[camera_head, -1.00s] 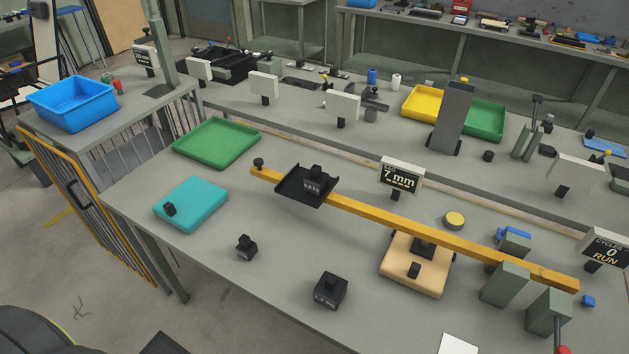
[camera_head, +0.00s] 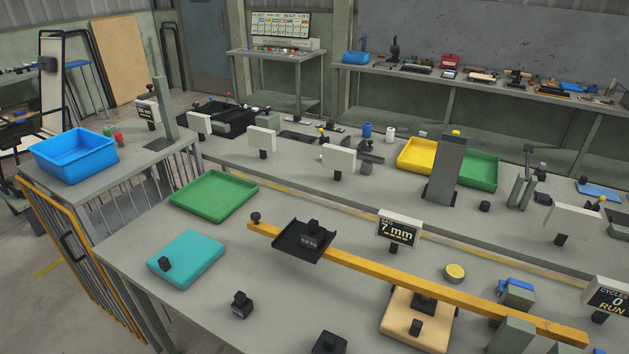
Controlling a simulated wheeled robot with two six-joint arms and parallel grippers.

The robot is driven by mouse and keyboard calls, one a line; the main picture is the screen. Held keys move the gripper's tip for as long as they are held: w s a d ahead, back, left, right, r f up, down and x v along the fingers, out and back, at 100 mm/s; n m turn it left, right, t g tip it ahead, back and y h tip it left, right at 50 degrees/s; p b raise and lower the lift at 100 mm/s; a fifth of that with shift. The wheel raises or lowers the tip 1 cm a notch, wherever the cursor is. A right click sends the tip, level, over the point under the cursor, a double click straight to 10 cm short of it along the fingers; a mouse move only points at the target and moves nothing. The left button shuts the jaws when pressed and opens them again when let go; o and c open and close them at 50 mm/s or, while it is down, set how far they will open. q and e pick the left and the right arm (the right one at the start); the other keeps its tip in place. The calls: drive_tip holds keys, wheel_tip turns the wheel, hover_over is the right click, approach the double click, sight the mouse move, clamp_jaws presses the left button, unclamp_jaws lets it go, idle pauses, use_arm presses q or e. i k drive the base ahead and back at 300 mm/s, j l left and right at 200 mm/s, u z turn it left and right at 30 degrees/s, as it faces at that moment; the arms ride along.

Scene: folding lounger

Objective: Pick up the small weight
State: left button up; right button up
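A small black weight with a knob on top (camera_head: 242,306) stands on the grey table, right of the teal pad. A larger black weight (camera_head: 329,343) stands farther right, cut off by the bottom edge. Another black weight (camera_head: 311,232) sits in the black tray (camera_head: 290,246) on the yellow beam (camera_head: 440,285). Neither gripper is in view.
A green tray (camera_head: 213,194) lies behind the teal pad. The beam crosses the table above a wooden block (camera_head: 395,325). A "7 mm" display (camera_head: 398,230) stands behind it. The table around the small weight is clear.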

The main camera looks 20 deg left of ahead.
sight(242, 305)
drive_tip(key=u, duration=1.15)
